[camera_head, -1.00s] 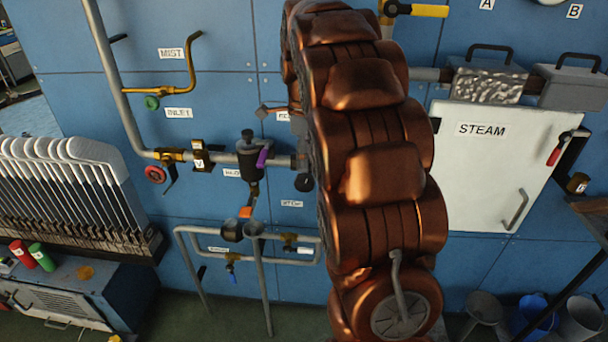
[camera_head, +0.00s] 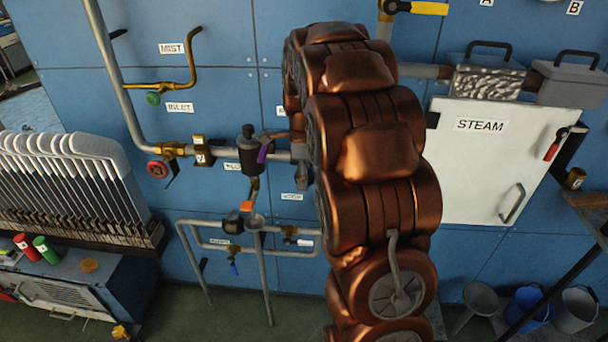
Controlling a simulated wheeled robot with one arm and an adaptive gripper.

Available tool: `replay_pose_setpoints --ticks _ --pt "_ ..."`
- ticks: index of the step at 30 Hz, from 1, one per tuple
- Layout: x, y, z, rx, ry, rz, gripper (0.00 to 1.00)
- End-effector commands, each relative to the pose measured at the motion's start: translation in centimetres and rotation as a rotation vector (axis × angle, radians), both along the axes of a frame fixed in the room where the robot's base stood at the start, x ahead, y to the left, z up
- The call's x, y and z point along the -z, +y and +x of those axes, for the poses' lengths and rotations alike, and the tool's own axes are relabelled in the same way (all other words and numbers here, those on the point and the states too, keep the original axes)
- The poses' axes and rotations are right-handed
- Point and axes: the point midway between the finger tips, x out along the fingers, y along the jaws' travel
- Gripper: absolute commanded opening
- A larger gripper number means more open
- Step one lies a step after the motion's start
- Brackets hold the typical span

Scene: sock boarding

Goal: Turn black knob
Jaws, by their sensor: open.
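A dark, round knob (camera_head: 303,176) sits at the right end of the grey pipe, just left of my copper arm. My arm partly covers it.
Pipes with a red valve wheel (camera_head: 158,169) and a green one (camera_head: 153,98) run along the blue wall. A white STEAM cabinet (camera_head: 480,185) is on the right. Buckets (camera_head: 527,308) stand at the lower right.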

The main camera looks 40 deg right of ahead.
Motion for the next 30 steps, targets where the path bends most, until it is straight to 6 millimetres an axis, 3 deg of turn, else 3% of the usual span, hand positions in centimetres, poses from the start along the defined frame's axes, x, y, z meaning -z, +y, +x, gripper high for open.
replay_pose_setpoints --ticks 4,17,30 --pt "0.00 -0.01 -0.01 0.000 0.000 0.000 0.46" --pt "0.01 -0.01 -0.03 0.000 0.001 0.001 0.01" --pt "0.11 -0.06 -0.07 0.001 -0.023 0.029 0.00"
